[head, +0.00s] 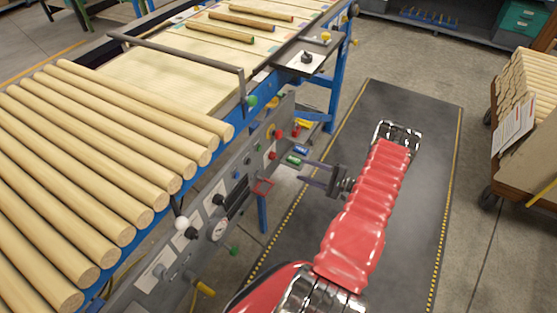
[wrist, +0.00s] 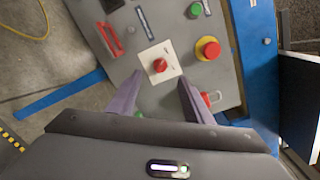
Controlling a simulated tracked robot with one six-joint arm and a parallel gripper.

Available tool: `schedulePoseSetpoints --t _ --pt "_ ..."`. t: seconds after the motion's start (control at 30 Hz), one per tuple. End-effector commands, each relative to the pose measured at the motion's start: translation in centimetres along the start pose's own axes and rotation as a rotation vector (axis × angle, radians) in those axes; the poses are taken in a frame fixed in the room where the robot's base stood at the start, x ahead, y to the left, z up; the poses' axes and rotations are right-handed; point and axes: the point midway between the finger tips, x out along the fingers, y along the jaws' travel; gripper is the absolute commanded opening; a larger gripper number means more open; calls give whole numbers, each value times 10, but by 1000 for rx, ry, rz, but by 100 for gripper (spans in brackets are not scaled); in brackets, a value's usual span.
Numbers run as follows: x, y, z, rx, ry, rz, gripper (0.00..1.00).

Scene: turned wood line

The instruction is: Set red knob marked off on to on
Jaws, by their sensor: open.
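The red knob (wrist: 160,65) sits on a square white plate (wrist: 147,62) on the grey control panel (wrist: 222,80). In the head view the red knob (head: 273,155) is small, on the panel's side, and its off and on marks are too small to read. My gripper (wrist: 161,78) is open, with one finger on each side of the knob in the wrist view and nothing between them. In the head view my gripper (head: 303,172) points left at the panel, and a gap shows between fingertips and knob.
A red mushroom button on yellow (wrist: 208,48), a green button (wrist: 194,10), a red handle (wrist: 110,40) and a red padlock-like part (wrist: 210,98) surround the knob. Wooden rods (head: 90,170) lie on the line above. Dark floor matting (head: 385,150) is clear around my arm.

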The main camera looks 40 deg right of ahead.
Motion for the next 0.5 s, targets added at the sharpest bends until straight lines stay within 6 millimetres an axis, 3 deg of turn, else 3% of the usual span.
schedulePoseSetpoints --t 0.13,0.5 --pt "-9 5 -10 -3 24 -41 46" --pt "-8 5 -10 -4 25 -43 46"
